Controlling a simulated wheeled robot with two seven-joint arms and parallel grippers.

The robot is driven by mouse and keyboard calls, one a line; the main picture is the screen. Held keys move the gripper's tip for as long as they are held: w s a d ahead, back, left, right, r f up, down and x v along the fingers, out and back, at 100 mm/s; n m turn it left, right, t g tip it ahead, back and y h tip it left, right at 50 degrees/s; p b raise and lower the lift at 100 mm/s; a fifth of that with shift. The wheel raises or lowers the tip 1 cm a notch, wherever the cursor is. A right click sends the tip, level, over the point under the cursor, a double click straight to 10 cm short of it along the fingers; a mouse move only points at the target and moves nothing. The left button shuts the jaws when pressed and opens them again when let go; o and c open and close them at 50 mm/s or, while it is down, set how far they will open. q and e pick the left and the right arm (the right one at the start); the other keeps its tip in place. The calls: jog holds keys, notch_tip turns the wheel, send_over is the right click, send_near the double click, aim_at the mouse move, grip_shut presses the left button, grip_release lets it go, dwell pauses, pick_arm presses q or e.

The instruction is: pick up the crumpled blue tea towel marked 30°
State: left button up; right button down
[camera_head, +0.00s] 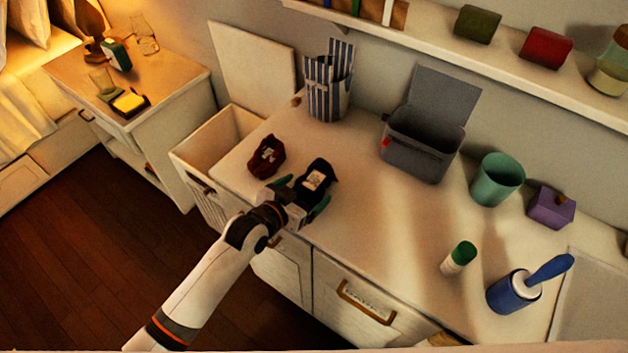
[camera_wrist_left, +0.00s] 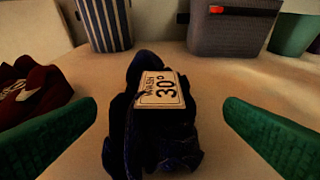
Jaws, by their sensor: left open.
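The crumpled dark blue tea towel (camera_head: 316,181) lies on the white counter near its front left edge. In the left wrist view the towel (camera_wrist_left: 150,120) sits in the middle, with a pale label (camera_wrist_left: 160,88) reading "WASH 30°" facing up. My left gripper (camera_head: 297,198) is open. Its green fingers (camera_wrist_left: 160,135) stand on either side of the towel, with a gap on both sides. The right gripper is not in view.
A crumpled dark red cloth (camera_head: 267,157) lies just left of the towel. A striped bag (camera_head: 328,90), a grey lidded bin (camera_head: 418,145) and a green cup (camera_head: 497,180) stand behind and to the right. An open white hamper (camera_head: 211,150) is at the counter's left end.

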aim_at(307, 187)
pick_arm(q)
jog(key=x, duration=0.3)
jog(key=shift+w+d, duration=0.15)
jog(key=shift+w, duration=0.25)
jog(key=c, duration=1.1)
